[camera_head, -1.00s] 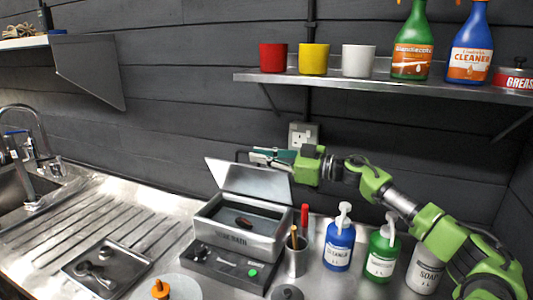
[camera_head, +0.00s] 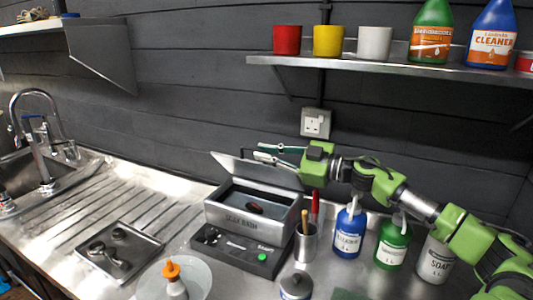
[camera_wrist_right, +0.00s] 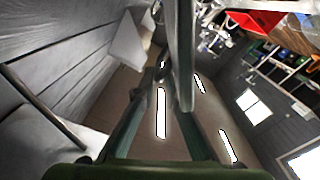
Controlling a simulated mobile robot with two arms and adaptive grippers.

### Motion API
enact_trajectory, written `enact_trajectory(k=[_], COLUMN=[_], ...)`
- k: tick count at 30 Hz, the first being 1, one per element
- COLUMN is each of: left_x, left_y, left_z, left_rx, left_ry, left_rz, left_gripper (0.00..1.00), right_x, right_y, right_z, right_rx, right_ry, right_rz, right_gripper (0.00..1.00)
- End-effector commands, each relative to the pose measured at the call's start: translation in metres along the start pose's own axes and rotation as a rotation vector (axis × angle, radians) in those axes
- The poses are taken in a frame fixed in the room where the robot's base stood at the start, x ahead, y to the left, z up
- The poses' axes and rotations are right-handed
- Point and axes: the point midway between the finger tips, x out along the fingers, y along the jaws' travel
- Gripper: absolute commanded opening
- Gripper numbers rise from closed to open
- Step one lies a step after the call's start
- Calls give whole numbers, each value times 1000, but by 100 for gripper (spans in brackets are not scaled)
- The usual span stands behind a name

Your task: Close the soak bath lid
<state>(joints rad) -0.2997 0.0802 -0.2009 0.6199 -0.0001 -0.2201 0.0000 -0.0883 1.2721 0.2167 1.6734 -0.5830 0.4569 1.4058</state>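The soak bath (camera_head: 222,217) is a grey metal box with dark liquid and a small dark reddish object inside. Its lid (camera_head: 250,170) is raised at the back, tilted over the box and not shut. My right gripper (camera_head: 261,151) is at the lid's upper edge, reaching in from the right. In the right wrist view the fingers (camera_wrist_right: 165,75) fill the middle. My left gripper is not in view.
A black panel with a green button (camera_head: 262,257) is in front of the bath. A metal cup (camera_head: 306,244) and blue (camera_head: 347,240), green (camera_head: 392,250) and white (camera_head: 435,262) bottles stand to the right. A shelf (camera_head: 380,69) hangs above. The ribbed drainboard (camera_head: 110,208) is mostly clear.

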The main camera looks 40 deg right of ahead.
Motion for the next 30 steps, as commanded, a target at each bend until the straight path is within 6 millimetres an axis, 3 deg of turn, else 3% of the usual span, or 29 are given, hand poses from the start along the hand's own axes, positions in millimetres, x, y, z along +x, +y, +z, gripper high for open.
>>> enact_trajectory(k=[16, 30], left_x=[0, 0], left_y=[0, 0], left_z=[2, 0], left_rx=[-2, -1], left_ry=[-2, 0], left_rz=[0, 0], left_gripper=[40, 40], right_x=[0, 0], right_y=[3, 42], right_z=[-5, -75], right_rx=[-1, -2], right_ry=[-1, -1], right_rz=[0, 1], right_gripper=[24, 24])
